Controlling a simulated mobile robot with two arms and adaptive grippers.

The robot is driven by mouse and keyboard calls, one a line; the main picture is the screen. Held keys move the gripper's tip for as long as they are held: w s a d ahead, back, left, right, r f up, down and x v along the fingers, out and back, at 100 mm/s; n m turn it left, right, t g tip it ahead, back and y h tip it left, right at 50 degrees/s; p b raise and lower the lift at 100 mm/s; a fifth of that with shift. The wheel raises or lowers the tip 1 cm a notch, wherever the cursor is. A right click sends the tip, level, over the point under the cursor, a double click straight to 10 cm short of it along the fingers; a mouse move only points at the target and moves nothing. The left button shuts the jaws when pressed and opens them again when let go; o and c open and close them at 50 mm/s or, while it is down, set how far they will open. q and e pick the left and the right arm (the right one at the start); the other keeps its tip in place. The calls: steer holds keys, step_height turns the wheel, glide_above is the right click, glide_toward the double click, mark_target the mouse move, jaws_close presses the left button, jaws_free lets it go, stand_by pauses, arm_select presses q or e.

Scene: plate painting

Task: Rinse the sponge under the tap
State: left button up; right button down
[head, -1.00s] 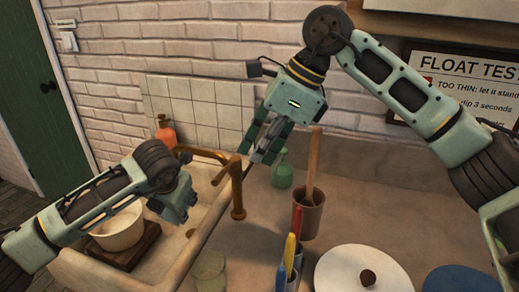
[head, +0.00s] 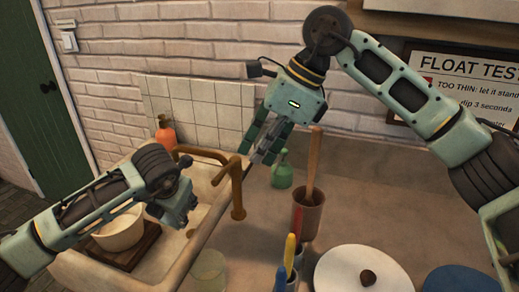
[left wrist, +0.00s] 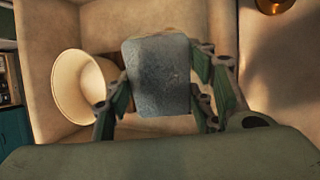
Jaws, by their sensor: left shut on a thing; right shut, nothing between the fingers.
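The sponge (left wrist: 158,75) is a grey-blue block between the fingers of my left gripper (left wrist: 160,97) in the left wrist view, held above the sink. No water shows from the tap spout. My right gripper (head: 262,158) is shut and empty, pointing down just right of and behind the tap.
A cream bowl (head: 118,232) sits on a wooden block (head: 140,248) at the sink's left. A red bottle (head: 166,134) and a green bottle (head: 282,172) stand behind.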

stand_by(0.5)
arm_select(q)
steer(key=s+d+r+p, duration=0.1)
steer(key=s+r, duration=0.3)
steer(key=s, duration=0.1)
steer(key=shift+d, duration=0.15)
stand_by(1.3)
